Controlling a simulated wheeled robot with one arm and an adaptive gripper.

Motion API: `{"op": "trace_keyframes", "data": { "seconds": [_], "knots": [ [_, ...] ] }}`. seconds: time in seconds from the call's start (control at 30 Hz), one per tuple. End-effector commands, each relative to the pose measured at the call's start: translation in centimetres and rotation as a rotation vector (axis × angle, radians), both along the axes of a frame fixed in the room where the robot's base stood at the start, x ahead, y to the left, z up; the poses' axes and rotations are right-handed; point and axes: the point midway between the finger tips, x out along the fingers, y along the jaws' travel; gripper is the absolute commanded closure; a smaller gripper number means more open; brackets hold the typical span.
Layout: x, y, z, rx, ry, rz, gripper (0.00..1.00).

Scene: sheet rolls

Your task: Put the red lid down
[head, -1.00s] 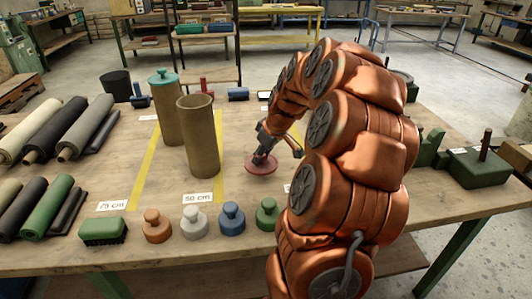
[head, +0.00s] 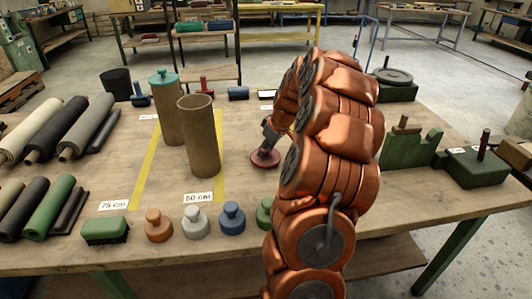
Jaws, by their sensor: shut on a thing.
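The red lid (head: 264,160) is a flat round disc in the middle of the table, right of the open brown tube. My gripper (head: 268,148) is shut on the red lid from above. The lid looks low, at or just above the table top; I cannot tell whether it touches. My arm hides part of the gripper and the table behind it.
An open brown tube (head: 200,140) stands just left of the lid, with a teal-lidded tube (head: 166,110) behind it. A blue knobbed piece (head: 231,219) and others line the front edge. Rolls (head: 85,130) lie at left; green blocks (head: 412,150) stand at right.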

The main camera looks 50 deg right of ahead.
Motion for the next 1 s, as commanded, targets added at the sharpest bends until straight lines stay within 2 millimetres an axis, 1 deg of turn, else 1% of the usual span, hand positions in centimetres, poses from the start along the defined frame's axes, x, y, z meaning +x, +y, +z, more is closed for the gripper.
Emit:
{"op": "trace_keyframes", "data": {
  "seconds": [0.1, 0.17, 0.43, 0.57, 0.6, 0.8, 0.83, 1.0],
  "knots": [
    [0.0, 0.0, -1.2, 0.0, 0.001, -0.001, 0.98],
    [0.0, 0.0, -1.5, 0.0, 0.0, -0.001, 0.98],
    [0.0, 0.0, -1.7, -0.002, -0.001, -0.001, 0.98],
    [0.0, 0.0, -2.1, -0.001, -0.001, 0.0, 0.98],
    [0.0, 0.0, -2.0, -0.001, -0.001, 0.0, 0.67],
    [0.0, 0.0, -2.0, -0.001, 0.0, 0.0, 0.46],
    [0.0, 0.0, -2.0, -0.001, -0.001, 0.0, 0.44],
    [0.0, 0.0, -2.0, -0.001, 0.0, 0.001, 0.44]
  ]
}}
